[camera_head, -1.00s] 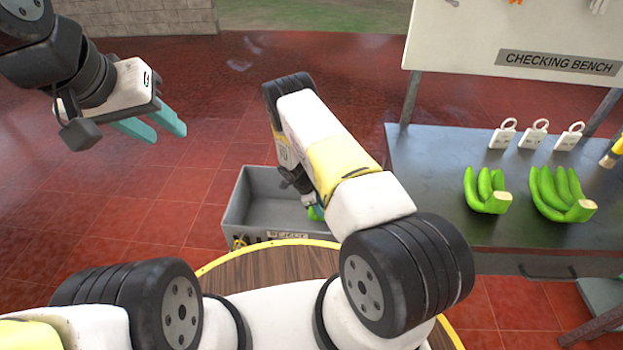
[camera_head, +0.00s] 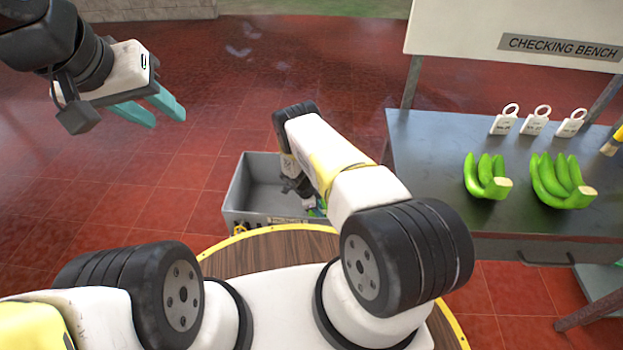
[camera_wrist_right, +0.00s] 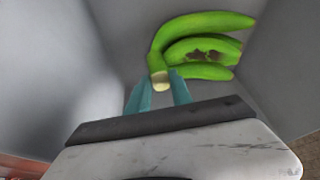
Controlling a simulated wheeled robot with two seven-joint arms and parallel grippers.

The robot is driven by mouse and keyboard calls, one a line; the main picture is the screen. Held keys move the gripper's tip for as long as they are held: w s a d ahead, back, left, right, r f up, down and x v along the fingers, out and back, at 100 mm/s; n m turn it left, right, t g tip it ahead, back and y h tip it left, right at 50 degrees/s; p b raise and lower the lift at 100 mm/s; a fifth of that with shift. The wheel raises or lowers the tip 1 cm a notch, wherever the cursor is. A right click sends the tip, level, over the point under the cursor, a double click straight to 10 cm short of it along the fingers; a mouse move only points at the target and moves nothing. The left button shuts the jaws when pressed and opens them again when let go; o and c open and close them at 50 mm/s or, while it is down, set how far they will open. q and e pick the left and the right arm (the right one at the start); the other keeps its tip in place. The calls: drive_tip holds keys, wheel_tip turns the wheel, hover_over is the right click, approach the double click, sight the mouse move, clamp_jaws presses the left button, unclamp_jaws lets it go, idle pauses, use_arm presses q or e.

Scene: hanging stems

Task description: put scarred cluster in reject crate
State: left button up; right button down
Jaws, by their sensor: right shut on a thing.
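The scarred cluster (camera_wrist_right: 200,48) is a green banana cluster with dark brown scars on one finger. In the right wrist view its cut stem end lies between the teal fingertips of my right gripper (camera_wrist_right: 161,92), which is shut on it. The cluster is inside the grey walls of the reject crate (camera_wrist_right: 110,25); whether it touches the crate floor I cannot tell. In the head view the reject crate (camera_head: 262,172) stands on the floor, and my right arm mostly hides the cluster. My left gripper (camera_head: 168,112) is open and empty, high at the left.
Two green banana clusters, one left (camera_head: 486,178) and one right (camera_head: 562,183), lie on the checking bench (camera_head: 430,150). Several white tags (camera_head: 536,120) stand behind them. A round wooden top (camera_head: 265,252) with a yellow rim is in front of the crate. The red floor at left is clear.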

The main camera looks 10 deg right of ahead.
drive_tip(key=shift+f, duration=0.55)
idle(0.4)
drive_tip(key=c, duration=1.2)
unclamp_jaws()
drive_tip(key=shift+o, duration=0.7)
drive_tip(key=shift+f, duration=0.1)
drive_tip(key=a+r, duration=0.3)
drive_tip(key=r, duration=2.1)
drive_tip(key=shift+r, duration=0.2)
